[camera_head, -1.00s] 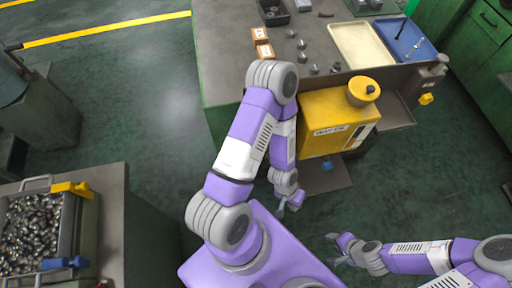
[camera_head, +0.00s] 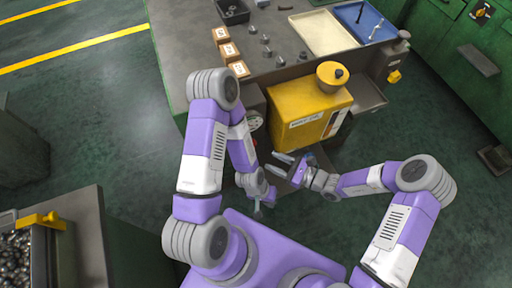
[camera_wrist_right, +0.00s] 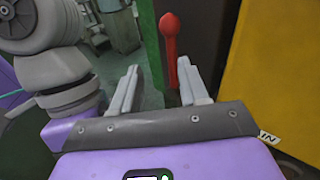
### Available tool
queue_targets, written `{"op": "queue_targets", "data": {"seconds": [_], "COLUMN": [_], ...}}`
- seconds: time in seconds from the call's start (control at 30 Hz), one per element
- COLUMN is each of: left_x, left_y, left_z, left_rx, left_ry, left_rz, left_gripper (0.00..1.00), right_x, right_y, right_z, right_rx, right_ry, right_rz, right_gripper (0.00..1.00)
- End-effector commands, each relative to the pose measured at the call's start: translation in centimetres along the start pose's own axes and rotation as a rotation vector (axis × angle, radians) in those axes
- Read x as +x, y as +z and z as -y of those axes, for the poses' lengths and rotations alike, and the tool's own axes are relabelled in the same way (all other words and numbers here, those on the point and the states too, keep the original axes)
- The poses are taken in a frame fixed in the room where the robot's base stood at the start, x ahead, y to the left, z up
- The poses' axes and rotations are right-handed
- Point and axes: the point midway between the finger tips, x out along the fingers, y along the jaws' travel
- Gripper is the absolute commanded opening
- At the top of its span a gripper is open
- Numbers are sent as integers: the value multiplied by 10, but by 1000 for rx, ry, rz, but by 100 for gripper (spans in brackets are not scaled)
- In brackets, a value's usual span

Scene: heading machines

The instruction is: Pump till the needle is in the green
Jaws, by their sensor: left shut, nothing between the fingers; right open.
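A yellow oil tank (camera_head: 292,124) with a round yellow filler cap is at the bench's near side; its wall also shows at the right of the right wrist view (camera_wrist_right: 285,70). A small white dial gauge (camera_head: 254,120) is left of the tank, partly hidden by my left arm; its needle is too small to read. A red-knobbed lever (camera_wrist_right: 171,50) stands upright in the right wrist view. My right gripper (camera_head: 277,163) is open in front of the tank; its fingers (camera_wrist_right: 158,72) show the lever beyond them, closer to the right finger. My left gripper (camera_head: 257,208) is shut and empty, lower down.
The grey bench top (camera_head: 185,40) carries small boxes (camera_head: 229,51), metal parts, a cream tray (camera_head: 322,33) and a blue tray (camera_head: 365,20). Green cabinets (camera_head: 445,60) stand at the right. A bin of metal parts (camera_head: 15,260) is at lower left. Open floor lies at left.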

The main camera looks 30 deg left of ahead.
Motion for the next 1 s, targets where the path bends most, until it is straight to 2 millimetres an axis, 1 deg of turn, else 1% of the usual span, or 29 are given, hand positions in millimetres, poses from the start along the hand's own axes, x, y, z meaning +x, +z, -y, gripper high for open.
{"op": "queue_targets", "data": {"seconds": [0.03,0.13,0.27,0.5,0.7,0.83,1.0], "left_x": [-1,-2,0,5,8,9,8], "left_y": [0,0,0,0,0,0,0], "left_z": [0,-1,0,2,3,3,3], "left_rx": [0,0,0,0,0,0,0], "left_ry": [0,0,0,0,0,0,0], "left_rz": [0,0,0,0,0,0,0], "left_gripper": [0,0,0,0,0,0,0], "right_x": [6,13,22,59,83,88,89], "right_y": [0,1,1,4,6,7,8], "right_z": [2,7,10,14,16,17,17], "right_rx": [26,53,61,61,61,62,63], "right_ry": [-31,-81,-104,-102,-103,-104,-104], "right_rz": [35,77,96,96,95,95,94], "right_gripper": [44,44,44,44,44,44,44]}}
